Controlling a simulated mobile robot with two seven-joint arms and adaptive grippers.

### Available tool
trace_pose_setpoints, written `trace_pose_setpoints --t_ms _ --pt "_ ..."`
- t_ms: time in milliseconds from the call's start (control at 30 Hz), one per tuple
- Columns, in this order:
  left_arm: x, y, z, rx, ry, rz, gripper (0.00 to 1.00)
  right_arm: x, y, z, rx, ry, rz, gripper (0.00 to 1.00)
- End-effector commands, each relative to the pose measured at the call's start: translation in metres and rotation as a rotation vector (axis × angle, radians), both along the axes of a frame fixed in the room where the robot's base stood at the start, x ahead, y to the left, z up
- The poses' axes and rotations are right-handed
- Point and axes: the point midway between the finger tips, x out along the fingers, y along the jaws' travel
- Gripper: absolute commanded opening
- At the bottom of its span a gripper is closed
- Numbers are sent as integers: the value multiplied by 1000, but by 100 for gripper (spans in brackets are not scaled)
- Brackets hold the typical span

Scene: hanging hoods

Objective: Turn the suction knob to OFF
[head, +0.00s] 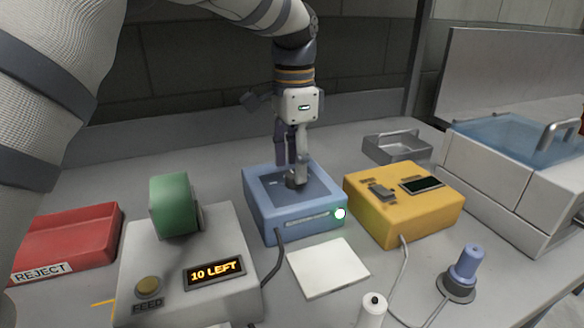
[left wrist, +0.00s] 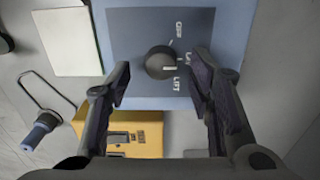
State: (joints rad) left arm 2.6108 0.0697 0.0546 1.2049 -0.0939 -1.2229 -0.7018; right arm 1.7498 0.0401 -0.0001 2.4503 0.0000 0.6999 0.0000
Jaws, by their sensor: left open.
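The suction knob (left wrist: 160,62) is a dark round knob on the dark top panel of the blue box (head: 268,218). In the left wrist view, pale lettering beside the knob reads OFF on one side and LIFT on the other, with a partly covered label between. A pale mark shows near the knob's LIFT side; its exact setting is hard to tell. My left gripper (head: 293,172) points down over the box. Its open fingers (left wrist: 160,78) are on either side of the knob, with a gap visible at the left finger. In the head view the fingers partly hide the knob.
A yellow box (head: 428,215) stands right of the blue box, and a grey feeder (head: 215,245) reading "10 LEFT" stands left. A red REJECT tray (head: 75,235) is far left. A white plate (head: 327,268), cables and a blue-handled tool (head: 466,265) lie in front.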

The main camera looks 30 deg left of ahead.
Motion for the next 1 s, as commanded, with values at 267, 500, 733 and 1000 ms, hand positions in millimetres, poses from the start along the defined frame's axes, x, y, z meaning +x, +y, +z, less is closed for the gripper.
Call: trace_pose_setpoints --t_ms 267,500,733,1000 --pt "0 0 -22 1 -1 0 48 2 0 2 0 -8 0 0" --pt "0 0 -23 0 0 0 32 2 0 2 0 -7 0 0" --pt "0 0 -22 1 -1 0 0 2 0 2 0 -7 0 0" --pt "0 0 -21 1 -2 39 0 4 0 3 0 -13 0 0"
